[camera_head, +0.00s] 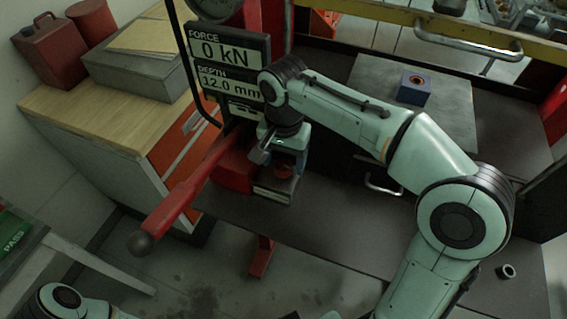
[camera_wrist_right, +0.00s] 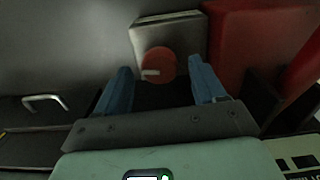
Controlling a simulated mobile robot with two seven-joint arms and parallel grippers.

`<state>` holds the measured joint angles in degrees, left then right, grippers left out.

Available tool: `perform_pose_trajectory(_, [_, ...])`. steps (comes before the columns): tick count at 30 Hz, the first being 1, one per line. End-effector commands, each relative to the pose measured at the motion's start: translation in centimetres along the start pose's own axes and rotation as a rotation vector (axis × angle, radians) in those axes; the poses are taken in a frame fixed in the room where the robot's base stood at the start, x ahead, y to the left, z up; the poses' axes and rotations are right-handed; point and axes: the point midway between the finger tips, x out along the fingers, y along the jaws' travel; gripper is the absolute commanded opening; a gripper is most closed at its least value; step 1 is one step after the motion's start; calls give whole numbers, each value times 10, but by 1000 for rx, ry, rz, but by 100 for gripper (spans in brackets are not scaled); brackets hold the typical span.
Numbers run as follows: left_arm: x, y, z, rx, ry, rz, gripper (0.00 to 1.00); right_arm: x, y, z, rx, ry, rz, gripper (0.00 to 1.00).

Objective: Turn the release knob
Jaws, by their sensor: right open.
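The release knob (camera_wrist_right: 158,66) is a round red disc with a pale pointer mark, on a grey block (camera_wrist_right: 170,31) in the right wrist view. In the head view the knob (camera_head: 284,171) shows small and partly covered, just below my right gripper (camera_head: 284,160). My right gripper is open, and in the wrist view its blue fingers (camera_wrist_right: 159,88) stand on either side of the knob's near edge with a gap to each side. Whether the fingers reach down to the knob's depth I cannot tell. My left arm shows only at the bottom left, its gripper out of view.
A red lever (camera_head: 185,200) with a dark ball end sticks out left of my right gripper. A display (camera_head: 229,60) reads 0 kN and 12.0 mm. A blue block (camera_head: 414,90) sits on a grey plate (camera_head: 455,105). A wooden-topped cabinet (camera_head: 95,125) stands left.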

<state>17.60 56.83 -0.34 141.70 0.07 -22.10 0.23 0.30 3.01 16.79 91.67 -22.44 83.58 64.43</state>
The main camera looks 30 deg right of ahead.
Motion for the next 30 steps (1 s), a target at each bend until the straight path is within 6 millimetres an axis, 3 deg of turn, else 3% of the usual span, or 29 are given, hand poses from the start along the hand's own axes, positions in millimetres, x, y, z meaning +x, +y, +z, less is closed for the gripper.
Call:
perform_pose_trajectory(12, [2,-1,1,0,-1,0,0,9,0,0,-1,1,-1,70])
perform_pose_trajectory(18, [2,-1,1,0,-1,0,0,9,0,0,-1,1,-1,13])
perform_pose_trajectory(30, [-4,2,-2,1,3,1,0,9,-1,0,-136,1,-1,14])
